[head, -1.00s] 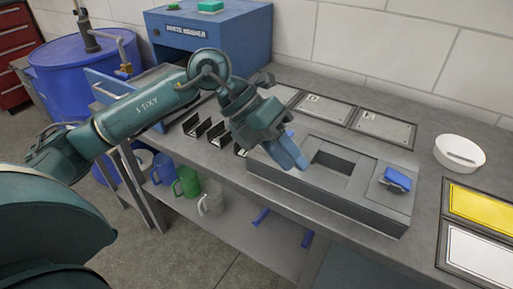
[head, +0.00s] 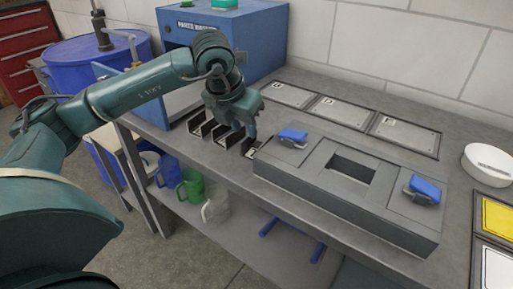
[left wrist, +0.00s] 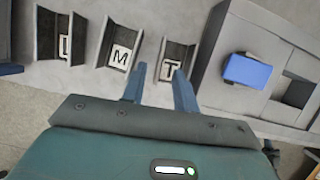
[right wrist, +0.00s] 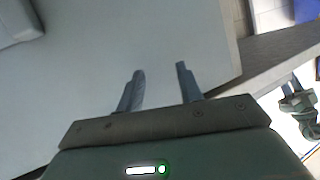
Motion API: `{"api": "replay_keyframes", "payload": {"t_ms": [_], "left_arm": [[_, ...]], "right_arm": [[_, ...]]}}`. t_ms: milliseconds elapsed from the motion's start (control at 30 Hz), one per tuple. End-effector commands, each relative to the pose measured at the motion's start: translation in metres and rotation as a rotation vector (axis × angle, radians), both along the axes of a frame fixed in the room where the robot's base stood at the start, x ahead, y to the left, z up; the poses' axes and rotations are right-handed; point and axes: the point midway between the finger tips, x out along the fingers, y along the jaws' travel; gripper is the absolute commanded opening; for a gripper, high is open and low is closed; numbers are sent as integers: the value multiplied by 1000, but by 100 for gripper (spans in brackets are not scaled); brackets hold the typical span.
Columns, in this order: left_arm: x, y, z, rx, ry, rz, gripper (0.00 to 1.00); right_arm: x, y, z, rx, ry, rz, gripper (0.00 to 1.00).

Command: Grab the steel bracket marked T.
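The steel bracket marked T (left wrist: 174,62) stands as a dark angled channel, rightmost of three in the left wrist view. Beside it stand the brackets marked M (left wrist: 121,55) and L (left wrist: 64,45). My left gripper (left wrist: 160,76) is open and empty, its fingertips just short of the T bracket and spread about its near end. In the head view my left gripper (head: 247,130) hangs over the bracket row and partly hides it; the letters are not readable there. My right gripper (right wrist: 160,72) is open and empty, seen only in the right wrist view.
A grey fixture (head: 345,205) with a square opening and two blue clamps (head: 424,190) stands right of the brackets. Lettered plates (head: 340,111) lie behind it. A blue cabinet (head: 210,50) stands at the back left, a white bowl (head: 490,163) at the right.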

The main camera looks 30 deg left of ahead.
Motion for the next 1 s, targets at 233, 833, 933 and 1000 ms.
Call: {"api": "replay_keyframes", "payload": {"t_ms": [233, 833, 933, 1000], "left_arm": [[16, 0, -33, -1, 5, -2, 30], [21, 0, -45, -2, 1, -3, 12], [21, 0, -45, -2, 1, -3, 3], [21, 0, -45, -2, 1, -3, 0]], "right_arm": [[0, 0, 1, 0, 3, 1, 36], [-1, 1, -3, -1, 11, 3, 36], [-1, 1, -3, -1, 10, 3, 36], [-1, 1, -3, -1, 10, 3, 36]]}}
